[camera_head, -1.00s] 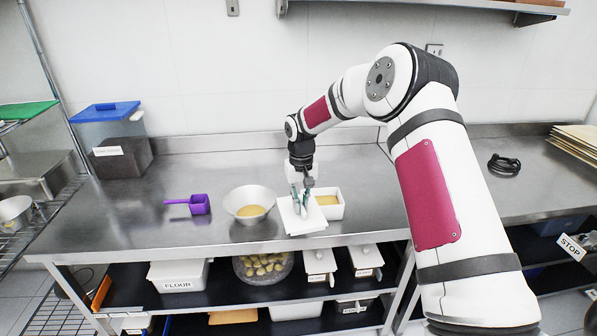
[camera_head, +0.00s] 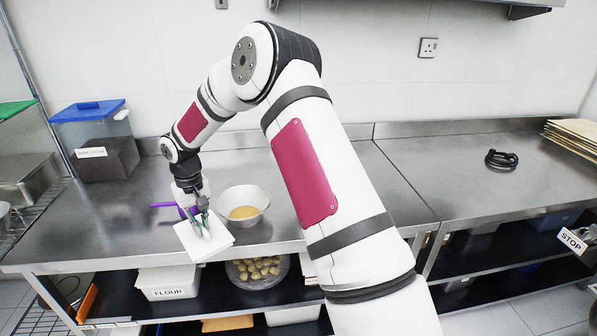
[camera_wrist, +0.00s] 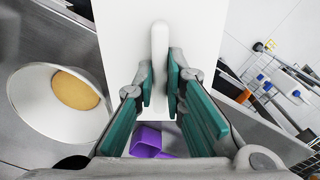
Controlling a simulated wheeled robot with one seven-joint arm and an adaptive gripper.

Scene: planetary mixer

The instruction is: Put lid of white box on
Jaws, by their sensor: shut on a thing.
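My gripper (camera_head: 203,222) is shut on the raised handle of a flat white lid (camera_head: 222,238). In the wrist view the handle lies between the teal fingers of my gripper (camera_wrist: 160,85), and the lid (camera_wrist: 120,35) fills the upper middle. In the head view the lid is at the counter's front edge, left of the metal bowl, slightly turned. I cannot tell its exact height.
A metal bowl (camera_head: 243,198) with yellow contents stands right of the lid. A purple scoop (camera_wrist: 148,140) lies behind my gripper. A blue-lidded bin (camera_head: 97,145) stands at the back left. A black cable (camera_head: 501,160) lies on the right counter. A white flour box (camera_head: 168,282) is on the shelf below.

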